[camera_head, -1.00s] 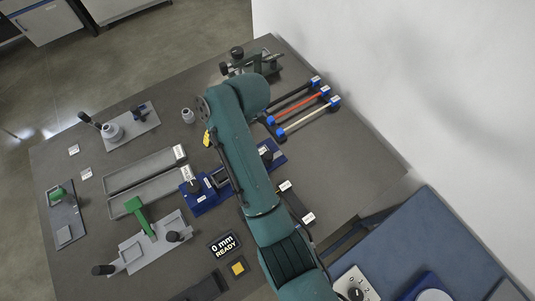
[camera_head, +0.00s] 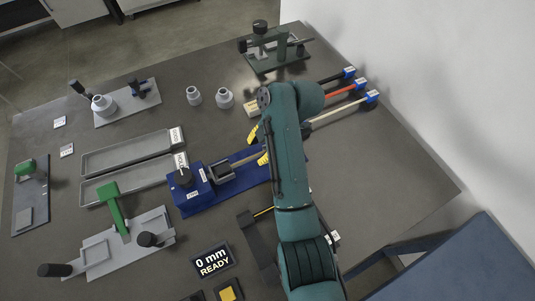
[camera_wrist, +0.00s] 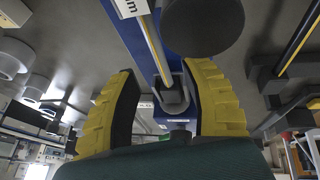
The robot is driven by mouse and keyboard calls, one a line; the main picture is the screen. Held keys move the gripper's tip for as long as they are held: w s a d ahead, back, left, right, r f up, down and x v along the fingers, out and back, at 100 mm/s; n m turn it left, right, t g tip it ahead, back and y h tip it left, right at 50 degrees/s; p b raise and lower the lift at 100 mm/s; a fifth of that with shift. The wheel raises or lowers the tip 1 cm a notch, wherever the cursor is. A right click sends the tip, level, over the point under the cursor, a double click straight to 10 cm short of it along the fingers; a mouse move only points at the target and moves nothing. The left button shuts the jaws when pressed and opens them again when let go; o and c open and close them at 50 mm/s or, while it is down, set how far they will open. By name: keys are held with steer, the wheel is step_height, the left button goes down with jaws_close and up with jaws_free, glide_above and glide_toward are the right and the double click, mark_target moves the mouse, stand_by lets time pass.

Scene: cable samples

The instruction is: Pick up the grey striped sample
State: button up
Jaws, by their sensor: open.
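A grey rod with a yellow stripe, which looks like the grey striped sample (camera_head: 247,159), lies along the blue clamp fixture (camera_head: 236,186). In the wrist view the striped rod (camera_wrist: 154,48) runs above the blue base to a grey clamp block (camera_wrist: 173,98). My gripper (camera_head: 258,146) is near the rod's right end in the head view, partly hidden by my arm. In the wrist view my gripper (camera_wrist: 168,88) has its yellow fingers spread wide on either side of the rod's line, with nothing held. Whether the fingertips are level with the rod I cannot tell.
Black, red (camera_head: 346,90) and pale rods with blue ends lie at the right. A dark holder (camera_head: 259,242) with a yellow-striped piece lies in front of the fixture. Grey trays (camera_head: 127,153) are at the left. Grey fittings (camera_head: 224,97) stand behind. A display (camera_head: 213,260) reads 0 mm READY.

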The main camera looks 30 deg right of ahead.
mark_target(251, 158)
steer(key=b+x, duration=0.1)
steer(key=x, duration=0.4)
steer(key=shift+w+a+f+b, duration=0.1)
steer(key=shift+a+f+b, duration=0.1)
steer(key=shift+f+b, duration=0.2)
steer(key=shift+r, duration=0.1)
steer(key=shift+c, duration=0.2)
jaws_close()
